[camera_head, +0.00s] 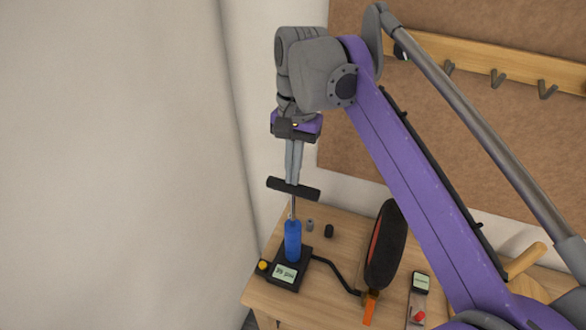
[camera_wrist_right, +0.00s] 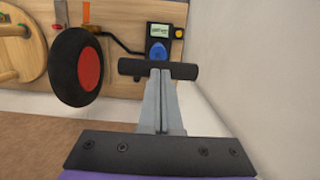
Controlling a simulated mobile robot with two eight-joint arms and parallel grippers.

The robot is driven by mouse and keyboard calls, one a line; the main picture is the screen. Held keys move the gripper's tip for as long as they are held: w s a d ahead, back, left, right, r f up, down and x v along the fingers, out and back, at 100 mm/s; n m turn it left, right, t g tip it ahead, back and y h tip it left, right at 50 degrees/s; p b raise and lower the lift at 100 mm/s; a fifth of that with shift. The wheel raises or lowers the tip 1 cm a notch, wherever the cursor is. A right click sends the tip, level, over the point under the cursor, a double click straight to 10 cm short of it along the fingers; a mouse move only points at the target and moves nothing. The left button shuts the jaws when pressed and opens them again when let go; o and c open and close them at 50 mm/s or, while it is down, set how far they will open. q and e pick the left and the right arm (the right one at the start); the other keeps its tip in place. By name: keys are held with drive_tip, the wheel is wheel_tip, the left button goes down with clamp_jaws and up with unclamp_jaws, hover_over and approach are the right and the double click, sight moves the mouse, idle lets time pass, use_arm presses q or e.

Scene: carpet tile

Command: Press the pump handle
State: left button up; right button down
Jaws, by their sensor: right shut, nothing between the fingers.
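The pump stands upright on the wooden table, with a blue barrel (camera_head: 292,241), a black base with a small display (camera_head: 286,273), and a thin metal rod raised out of the barrel. Its black T-shaped handle (camera_head: 294,189) sits atop the rod; the handle also shows in the right wrist view (camera_wrist_right: 184,70). My right gripper (camera_head: 292,180) points down with its fingers shut and empty. The fingertips are at the middle of the handle, from above, and appear to touch it. In the wrist view the fingers hide part of the rod and barrel. My left gripper is not in view.
A black wheel with a red hub (camera_wrist_right: 89,67) stands right of the pump in the head view; a black hose (camera_head: 335,270) runs towards it. Two small caps (camera_head: 328,231) lie behind the pump. A gauge device (camera_head: 420,283) lies farther right. A hook rail (camera_head: 495,70) is on the wall.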

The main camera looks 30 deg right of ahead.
sight(293, 211)
wheel_tip(293, 211, down, 13)
drive_tip(key=b, duration=0.5)
drive_tip(key=shift+s+r, duration=0.1)
drive_tip(key=shift+r, duration=0.05)
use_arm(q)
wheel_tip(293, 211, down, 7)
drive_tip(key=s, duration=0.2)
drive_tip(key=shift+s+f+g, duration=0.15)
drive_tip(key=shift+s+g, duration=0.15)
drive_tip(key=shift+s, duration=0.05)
